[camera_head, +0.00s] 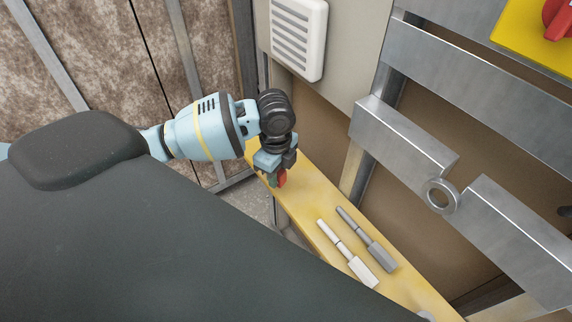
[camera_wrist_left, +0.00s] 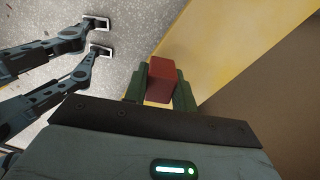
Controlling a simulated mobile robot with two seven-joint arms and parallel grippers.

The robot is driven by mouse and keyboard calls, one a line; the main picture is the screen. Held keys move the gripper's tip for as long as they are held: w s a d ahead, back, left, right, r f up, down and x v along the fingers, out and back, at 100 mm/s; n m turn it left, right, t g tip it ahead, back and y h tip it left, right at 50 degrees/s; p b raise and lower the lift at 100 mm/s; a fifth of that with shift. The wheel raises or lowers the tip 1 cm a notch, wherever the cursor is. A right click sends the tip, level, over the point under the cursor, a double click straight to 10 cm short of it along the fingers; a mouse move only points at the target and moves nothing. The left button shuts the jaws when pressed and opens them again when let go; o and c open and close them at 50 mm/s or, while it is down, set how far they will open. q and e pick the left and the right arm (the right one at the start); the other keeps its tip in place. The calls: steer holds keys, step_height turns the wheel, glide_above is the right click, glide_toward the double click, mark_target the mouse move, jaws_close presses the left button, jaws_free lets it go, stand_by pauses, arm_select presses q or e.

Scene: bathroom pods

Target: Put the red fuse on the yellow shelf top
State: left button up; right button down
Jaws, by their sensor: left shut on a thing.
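The yellow shelf top (camera_head: 316,216) runs diagonally along the wall in the head view, and its surface (camera_wrist_left: 205,45) also fills the upper middle of the left wrist view. My left gripper (camera_head: 276,177) is over the shelf's far left end. It is shut on the red fuse (camera_head: 282,178), a red block that shows between the fingers in the left wrist view (camera_wrist_left: 161,80). Only part of the fuse shows. I cannot tell whether the fuse touches the shelf. My right gripper is not in view.
A white tool (camera_head: 347,253) and a grey tool (camera_head: 367,239) lie on the shelf to the right of my left gripper. A metal frame with a ring (camera_head: 441,195) stands behind the shelf. A white vent (camera_head: 298,36) is on the wall above.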

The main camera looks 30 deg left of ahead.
arm_select(q)
steer(key=shift+w+a+f, duration=0.1)
steer(key=shift+w+a, duration=0.2)
steer(key=shift+w, duration=0.6)
steer(key=shift+w+a+f, duration=0.1)
steer(key=shift+w+a, duration=0.15)
steer(key=shift+w, duration=0.7)
steer(key=shift+w+a+f, duration=0.1)
steer(key=shift+w+a, duration=0.2)
steer(key=shift+w, duration=0.6)
step_height(320, 180, down, 3)
steer(key=shift+f, duration=0.15)
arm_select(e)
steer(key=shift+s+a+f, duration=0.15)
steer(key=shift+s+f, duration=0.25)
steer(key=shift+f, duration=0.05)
arm_select(q)
steer(key=shift+f+b, duration=0.15)
steer(key=shift+b, duration=0.15)
steer(key=o, duration=0.9)
steer(key=shift+o, duration=0.2)
